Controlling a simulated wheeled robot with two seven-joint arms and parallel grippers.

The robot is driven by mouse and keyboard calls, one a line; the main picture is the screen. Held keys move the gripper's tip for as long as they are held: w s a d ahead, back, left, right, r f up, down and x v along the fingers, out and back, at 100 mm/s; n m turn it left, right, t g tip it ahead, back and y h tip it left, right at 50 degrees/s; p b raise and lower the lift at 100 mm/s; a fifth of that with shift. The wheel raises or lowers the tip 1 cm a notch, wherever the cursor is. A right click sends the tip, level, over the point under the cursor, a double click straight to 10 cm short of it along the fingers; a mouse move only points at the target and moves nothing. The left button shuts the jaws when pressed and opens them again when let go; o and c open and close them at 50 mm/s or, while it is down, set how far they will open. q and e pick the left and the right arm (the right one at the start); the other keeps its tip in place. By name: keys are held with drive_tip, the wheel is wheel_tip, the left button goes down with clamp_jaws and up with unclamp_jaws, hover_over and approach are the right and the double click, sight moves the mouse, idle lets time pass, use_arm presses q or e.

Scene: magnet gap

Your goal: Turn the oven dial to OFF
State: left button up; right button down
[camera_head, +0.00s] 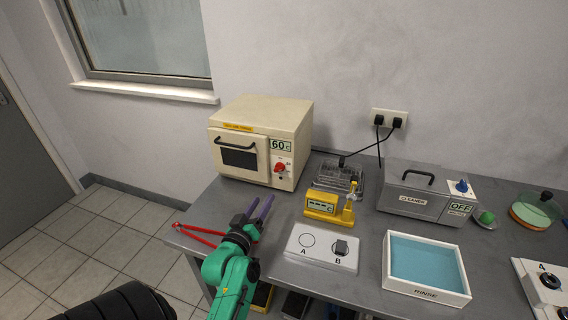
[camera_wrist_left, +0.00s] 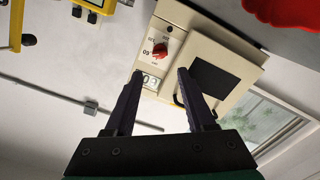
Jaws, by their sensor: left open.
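The oven (camera_wrist_left: 225,45) and red dial (camera_wrist_left: 160,49) also show, turned round, in the left wrist view, beyond the fingers. The exact mark the dial points to is too small to tell. My left gripper (camera_head: 260,205) is open and empty, in front of the oven and apart from the dial. The fingers (camera_wrist_left: 158,98) frame free space. My right gripper is not in view.
Red tongs (camera_head: 200,235) lie left of my gripper. A yellow device (camera_head: 322,205), an A/B plate (camera_head: 312,255) and a clear rack (camera_head: 338,178) stand to the right. Further right are a grey cleaner box (camera_head: 410,205) and a rinse tray (camera_head: 425,290).

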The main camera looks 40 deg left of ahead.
use_arm(q)
drive_tip(key=p, duration=0.2)
approach(278, 171)
drive_tip(key=w, duration=0.1)
drive_tip(key=x, duration=0.8)
drive_tip(key=shift+a+r, duration=0.1)
drive_tip(key=shift+a, duration=0.15)
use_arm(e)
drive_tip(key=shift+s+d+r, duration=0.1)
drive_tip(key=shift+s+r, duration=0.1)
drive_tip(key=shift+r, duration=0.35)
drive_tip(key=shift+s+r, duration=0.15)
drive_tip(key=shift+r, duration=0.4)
use_arm(q)
drive_tip(key=shift+c, duration=0.9)
clamp_jaws()
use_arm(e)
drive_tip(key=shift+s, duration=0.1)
